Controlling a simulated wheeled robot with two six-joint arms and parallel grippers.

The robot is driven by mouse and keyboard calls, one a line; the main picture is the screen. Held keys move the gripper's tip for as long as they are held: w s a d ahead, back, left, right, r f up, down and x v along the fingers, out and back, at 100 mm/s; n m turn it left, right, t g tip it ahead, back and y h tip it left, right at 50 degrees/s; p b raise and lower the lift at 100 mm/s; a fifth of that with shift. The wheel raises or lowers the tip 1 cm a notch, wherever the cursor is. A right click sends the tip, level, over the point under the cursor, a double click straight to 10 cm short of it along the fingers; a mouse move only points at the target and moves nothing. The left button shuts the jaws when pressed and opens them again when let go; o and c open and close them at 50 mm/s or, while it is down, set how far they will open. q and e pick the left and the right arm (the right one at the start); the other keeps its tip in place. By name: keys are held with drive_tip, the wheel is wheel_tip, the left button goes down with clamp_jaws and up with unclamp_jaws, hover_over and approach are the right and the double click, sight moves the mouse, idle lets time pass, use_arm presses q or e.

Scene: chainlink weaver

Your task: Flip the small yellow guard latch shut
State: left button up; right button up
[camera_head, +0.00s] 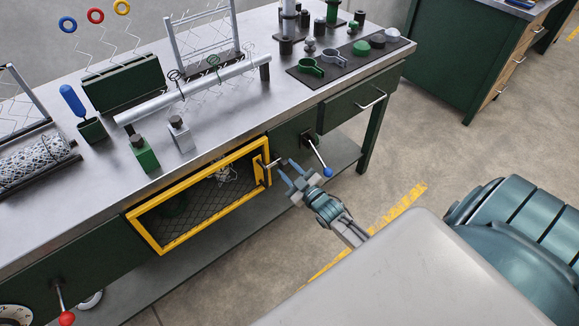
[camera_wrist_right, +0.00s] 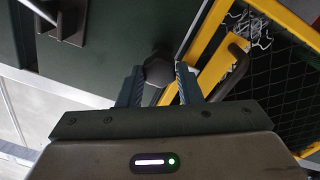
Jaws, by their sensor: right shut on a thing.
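The yellow-framed mesh guard (camera_head: 205,203) covers an opening in the bench front. At its right end is a small yellow latch piece (camera_head: 262,171) with a short grey lever pointing right. In the right wrist view, the guard's yellow edge (camera_wrist_right: 293,20) and the yellow latch piece (camera_wrist_right: 216,66) lie just right of the fingers. My right gripper (camera_head: 285,170) is at the lever's outer end. In the wrist view its fingers (camera_wrist_right: 158,82) are closed on a dark round knob (camera_wrist_right: 158,68). How the knob joins the lever is partly hidden. My left gripper is not in view.
A blue-tipped lever (camera_head: 318,157) sticks out just right of my right gripper. A drawer with a bar handle (camera_head: 371,101) is further right. A red-tipped lever (camera_head: 64,303) is at lower left. The metal benchtop (camera_head: 222,138) above holds several fixtures.

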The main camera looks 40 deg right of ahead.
drive_tip(key=o, duration=1)
drive_tip(key=s, duration=1)
drive_tip(key=shift+s+d+f, duration=0.1)
drive_tip(key=shift+s+d, duration=0.15)
drive_tip(key=shift+s, duration=0.15)
